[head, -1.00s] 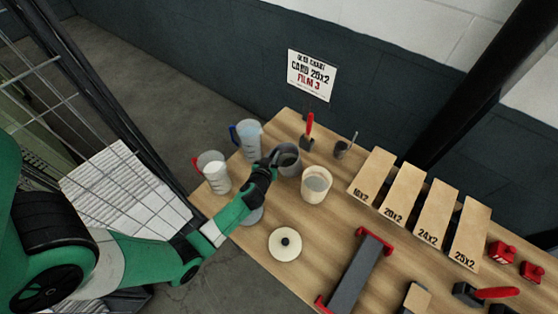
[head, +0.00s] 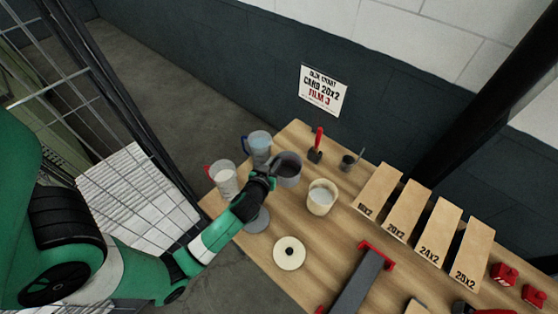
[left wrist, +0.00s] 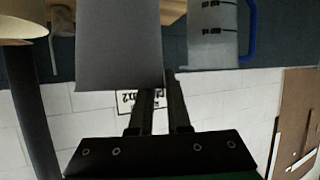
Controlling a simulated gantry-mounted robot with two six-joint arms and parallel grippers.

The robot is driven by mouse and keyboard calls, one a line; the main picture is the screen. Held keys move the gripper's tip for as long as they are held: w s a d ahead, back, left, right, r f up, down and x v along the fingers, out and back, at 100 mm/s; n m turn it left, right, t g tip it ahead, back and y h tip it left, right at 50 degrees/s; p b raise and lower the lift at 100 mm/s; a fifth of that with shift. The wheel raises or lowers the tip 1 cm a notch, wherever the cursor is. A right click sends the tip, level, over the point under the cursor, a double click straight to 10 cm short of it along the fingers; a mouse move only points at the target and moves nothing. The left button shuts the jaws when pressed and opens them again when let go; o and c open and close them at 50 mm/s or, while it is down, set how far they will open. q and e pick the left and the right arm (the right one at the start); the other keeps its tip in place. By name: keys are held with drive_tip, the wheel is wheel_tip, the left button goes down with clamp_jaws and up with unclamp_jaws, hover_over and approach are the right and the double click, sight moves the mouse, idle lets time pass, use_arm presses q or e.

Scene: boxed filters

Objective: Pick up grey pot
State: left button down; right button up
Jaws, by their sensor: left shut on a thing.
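The grey pot (head: 289,176) is an open, dark-inside cylinder near the back left of the wooden table. My left gripper (head: 271,178) is shut on the pot's near left rim. In the left wrist view the pot's grey wall (left wrist: 118,45) fills the upper middle, with its rim towards the fingers (left wrist: 160,98). The pot looks upright; its base is hidden in the wrist view, so I cannot tell clearly how far it is off the table. My right gripper is not in view.
A blue-handled jug (head: 258,149) and a red-handled jug (head: 223,180) stand left of the pot. A cream pot (head: 322,201) is to its right. A grey lid (head: 257,221) lies under my arm, and a cream lid (head: 289,254) nearer. Filter boxes (head: 410,211) stand right.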

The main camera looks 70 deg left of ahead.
use_arm(q)
drive_tip(key=s+d+r, duration=0.4)
drive_tip(key=s+d, duration=0.1)
drive_tip(key=s, duration=0.2)
drive_tip(key=shift+s+r, duration=0.3)
drive_tip(key=shift+s, duration=0.1)
drive_tip(key=shift+d, duration=0.1)
